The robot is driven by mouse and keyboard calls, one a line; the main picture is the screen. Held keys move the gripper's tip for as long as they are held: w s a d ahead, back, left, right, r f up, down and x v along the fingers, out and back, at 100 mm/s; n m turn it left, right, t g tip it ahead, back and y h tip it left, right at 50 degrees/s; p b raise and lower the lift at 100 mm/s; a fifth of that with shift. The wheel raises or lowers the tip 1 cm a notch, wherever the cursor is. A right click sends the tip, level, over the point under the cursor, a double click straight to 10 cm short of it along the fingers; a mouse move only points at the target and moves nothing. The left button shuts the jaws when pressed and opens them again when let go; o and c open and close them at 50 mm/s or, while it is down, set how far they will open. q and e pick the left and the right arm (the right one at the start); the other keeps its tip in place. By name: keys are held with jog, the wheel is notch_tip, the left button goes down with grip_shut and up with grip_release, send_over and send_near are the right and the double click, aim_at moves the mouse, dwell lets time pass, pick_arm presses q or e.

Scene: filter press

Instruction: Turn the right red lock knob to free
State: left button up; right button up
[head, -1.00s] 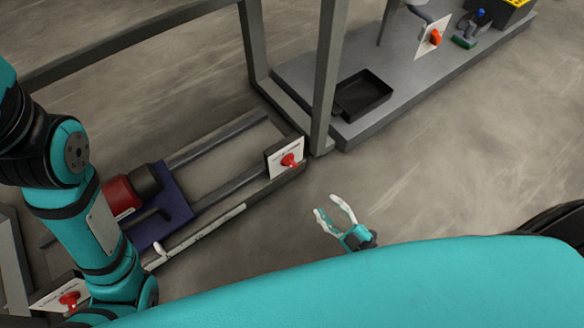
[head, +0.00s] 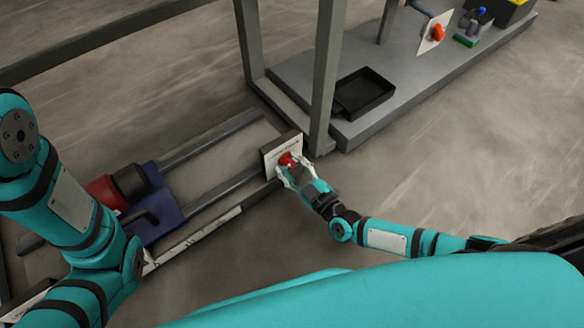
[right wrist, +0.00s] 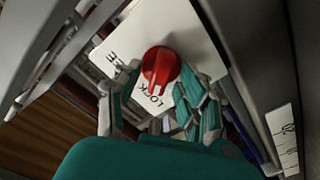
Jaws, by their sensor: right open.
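The right red lock knob (head: 286,159) sits on a white plate (head: 270,157) at the right end of the low rail frame. In the right wrist view the red knob (right wrist: 161,66) shows in front of the plate, with "LOCK" and part of another word printed on it. The knob's handle points down toward "LOCK". My right gripper (head: 289,180) is open at the knob, with its fingers on either side; I cannot tell if they touch it.
A grey upright post (head: 324,85) stands just behind the plate. A black tray (head: 364,93) lies on a grey platform (head: 420,75) with an orange knob (head: 437,32) on another plate. A blue block with a red cylinder (head: 104,190) sits left. Floor at right is clear.

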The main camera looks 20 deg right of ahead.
jog(key=shift+c, duration=0.5)
grip_shut()
jog(key=m+p, duration=0.1)
jog(key=m, duration=0.1)
jog(key=shift+m, duration=0.4)
jog(key=m, duration=0.3)
jog(key=shift+d+p, duration=0.1)
jog(key=shift+p, duration=0.3)
jog(key=m, duration=0.4)
jog(key=shift+d+m, duration=0.15)
jog(key=shift+m, duration=1.85)
jog(key=shift+f, duration=0.1)
